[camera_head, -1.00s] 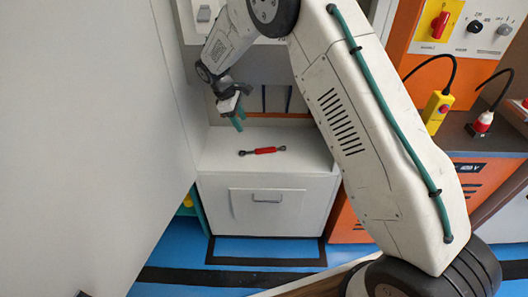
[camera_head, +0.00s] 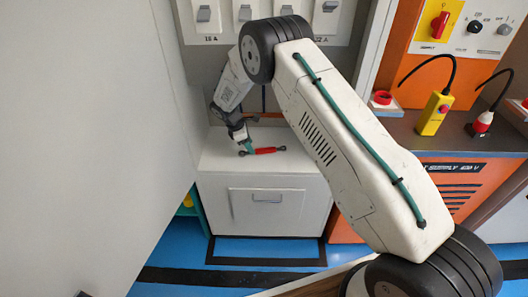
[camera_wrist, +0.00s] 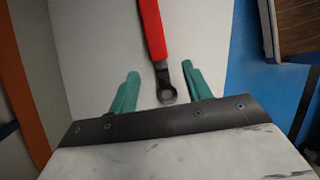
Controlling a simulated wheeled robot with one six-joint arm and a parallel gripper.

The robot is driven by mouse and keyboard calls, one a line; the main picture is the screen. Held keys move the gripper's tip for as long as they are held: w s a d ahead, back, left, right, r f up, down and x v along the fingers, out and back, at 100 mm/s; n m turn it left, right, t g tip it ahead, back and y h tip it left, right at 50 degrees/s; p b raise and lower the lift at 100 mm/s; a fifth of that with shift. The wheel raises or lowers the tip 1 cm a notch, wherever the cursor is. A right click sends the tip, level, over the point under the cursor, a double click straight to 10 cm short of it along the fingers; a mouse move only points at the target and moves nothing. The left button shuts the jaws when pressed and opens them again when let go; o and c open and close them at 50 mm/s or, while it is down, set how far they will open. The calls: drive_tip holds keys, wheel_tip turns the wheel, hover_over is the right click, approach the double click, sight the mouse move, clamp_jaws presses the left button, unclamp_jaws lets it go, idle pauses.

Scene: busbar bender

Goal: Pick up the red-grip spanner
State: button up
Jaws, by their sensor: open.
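The red-grip spanner (camera_head: 264,151) lies flat on top of the white cabinet (camera_head: 222,160), with dark ends on either side of its red handle. My gripper (camera_head: 249,147) is right at the spanner's left end in the head view. In the wrist view the spanner (camera_wrist: 153,35) runs down from the top edge, and its dark ring end (camera_wrist: 167,95) sits between the two teal fingers of my gripper (camera_wrist: 160,85). The fingers are open, with a gap on each side of the ring. I cannot tell how high the fingertips are above the cabinet top.
The white cabinet has a drawer with a handle (camera_head: 267,198). A large pale panel (camera_head: 85,130) stands at the left. To the right is an orange cabinet (camera_head: 346,222) with a yellow pendant box (camera_head: 433,114) and a red plug (camera_head: 483,121) on top.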

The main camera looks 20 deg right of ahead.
sight(263, 149)
drive_tip(key=d, duration=0.4)
drive_tip(key=shift+s+d, duration=0.2)
drive_tip(key=shift+s, duration=0.05)
drive_tip(key=shift+a+x, duration=0.2)
drive_tip(key=shift+x, duration=1.2)
drive_tip(key=shift+f, duration=0.1)
clamp_jaws()
